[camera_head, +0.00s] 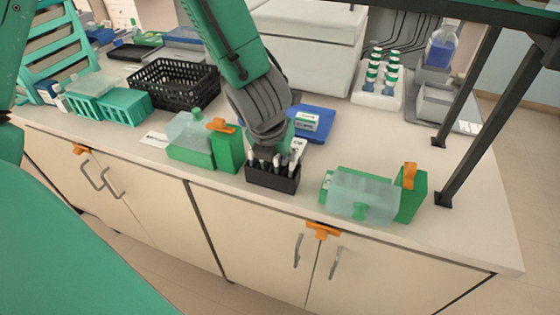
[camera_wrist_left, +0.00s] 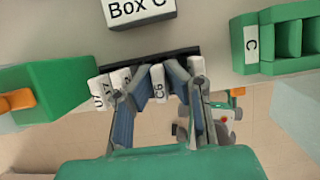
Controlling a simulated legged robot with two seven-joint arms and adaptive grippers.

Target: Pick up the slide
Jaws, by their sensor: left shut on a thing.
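My left gripper (camera_head: 270,158) reaches down over a black slide holder (camera_head: 272,182) near the front edge of the counter. Several white-topped slides stand upright in the holder. In the left wrist view, my left gripper (camera_wrist_left: 158,88) has its two fingers on either side of the slide labelled C6 (camera_wrist_left: 158,82) and is shut on it. Other labelled slides (camera_wrist_left: 110,84) stand to the left, and one slide (camera_wrist_left: 197,68) shows to the right, partly behind a finger. The slide's lower part is hidden. My right gripper is not in view.
A green block with an orange clip (camera_head: 228,150) stands close left of the holder. A green box with a clear cover (camera_head: 360,196) stands to the right. A label reading Box C (camera_wrist_left: 140,12) lies behind the holder. A black basket (camera_head: 174,84) is at the back left.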

